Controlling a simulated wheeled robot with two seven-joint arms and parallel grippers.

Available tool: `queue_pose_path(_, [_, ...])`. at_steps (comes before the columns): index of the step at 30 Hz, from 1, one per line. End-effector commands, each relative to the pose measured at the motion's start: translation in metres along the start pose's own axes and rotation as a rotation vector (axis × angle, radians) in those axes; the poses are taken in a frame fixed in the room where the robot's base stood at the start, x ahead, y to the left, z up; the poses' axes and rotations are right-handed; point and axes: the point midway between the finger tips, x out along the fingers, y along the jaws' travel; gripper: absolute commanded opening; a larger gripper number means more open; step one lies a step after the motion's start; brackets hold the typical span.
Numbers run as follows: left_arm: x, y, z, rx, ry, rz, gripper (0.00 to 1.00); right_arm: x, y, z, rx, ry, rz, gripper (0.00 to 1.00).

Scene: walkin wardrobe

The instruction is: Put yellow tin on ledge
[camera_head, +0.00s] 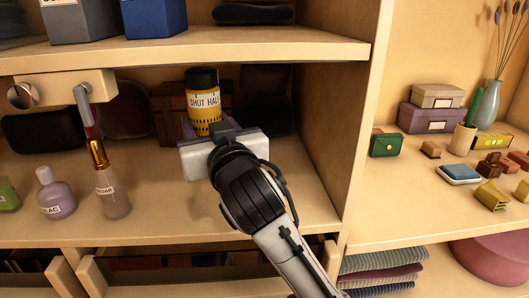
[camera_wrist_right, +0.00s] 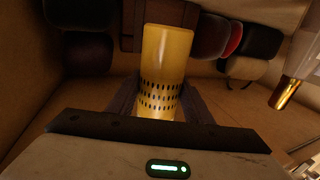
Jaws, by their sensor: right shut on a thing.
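The yellow tin (camera_head: 206,112) has a black lid and a white label reading "SHUT HALF". It is upright in the middle compartment of the wooden shelving. My right gripper (camera_head: 218,130) comes from the front and is shut on the tin's lower part. The right wrist view shows the yellow tin (camera_wrist_right: 165,62) between the two dark fingers (camera_wrist_right: 160,108). The gripper hides the tin's base, so I cannot tell whether it touches the shelf (camera_head: 150,205). Which surface is the ledge is not clear. My left gripper is not in view.
A wooden rail (camera_head: 60,86) with a knob and a hook juts out at left, above several bottles including a lilac one (camera_head: 55,196). A brown box (camera_head: 172,112) and dark bags stand behind the tin. An upper shelf (camera_head: 190,54) overhangs. A right-hand shelf (camera_head: 400,225) holds small items.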

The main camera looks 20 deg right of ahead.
Motion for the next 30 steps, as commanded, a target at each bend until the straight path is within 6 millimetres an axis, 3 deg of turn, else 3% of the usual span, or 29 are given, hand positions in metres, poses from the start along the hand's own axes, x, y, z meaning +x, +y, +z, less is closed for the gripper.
queue_pose_path(6, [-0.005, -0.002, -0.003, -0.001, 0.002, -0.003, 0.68, -0.019, 0.057, -0.002, -0.006, 0.004, 0.002, 0.18])
queue_pose_path(14, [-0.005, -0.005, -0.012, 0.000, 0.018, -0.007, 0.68, -0.036, 0.109, -0.001, -0.006, 0.003, 0.001, 0.18])
queue_pose_path(16, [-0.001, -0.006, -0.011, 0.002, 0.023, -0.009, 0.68, -0.035, 0.106, 0.015, -0.002, -0.003, -0.003, 0.18])
queue_pose_path(23, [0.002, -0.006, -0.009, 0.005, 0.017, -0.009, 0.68, -0.035, 0.106, 0.034, -0.001, 0.001, -0.001, 0.18])
queue_pose_path(30, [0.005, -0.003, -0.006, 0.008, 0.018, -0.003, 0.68, -0.035, 0.107, 0.067, -0.003, 0.000, -0.002, 0.18])
